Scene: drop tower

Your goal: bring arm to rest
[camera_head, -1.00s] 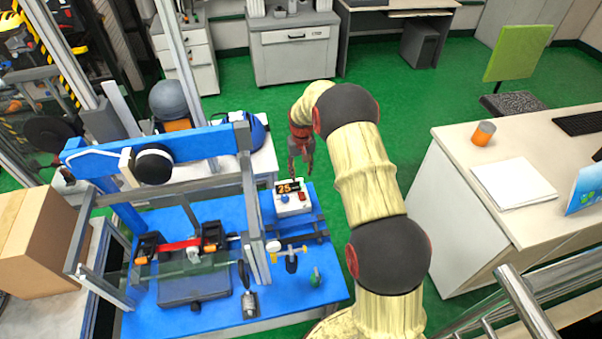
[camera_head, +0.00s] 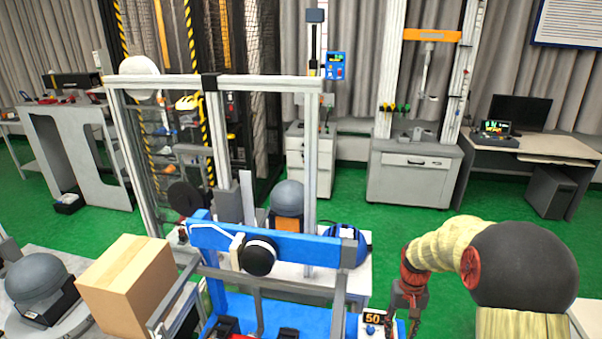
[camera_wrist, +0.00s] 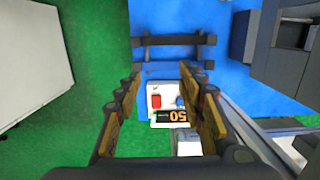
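My gripper (camera_head: 412,312) hangs from my arm at the lower right of the head view, close to the control box. In the wrist view my gripper (camera_wrist: 160,88) has its two fingers well apart, with nothing held between them. The white control box (camera_head: 372,328) has a lit display reading 50 and is cut off by the bottom edge of the head view. In the wrist view the control box (camera_wrist: 166,100), with a red and a blue button, shows between the fingers, below them on the blue table (camera_wrist: 222,82).
A blue and grey frame (camera_head: 295,243) stands left of my gripper. A cardboard box (camera_head: 128,285) sits further left. A tall drop tower (camera_head: 310,150) rises behind. A grey cabinet (camera_head: 413,185) and a desk (camera_head: 535,148) stand at the back, with green floor before them.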

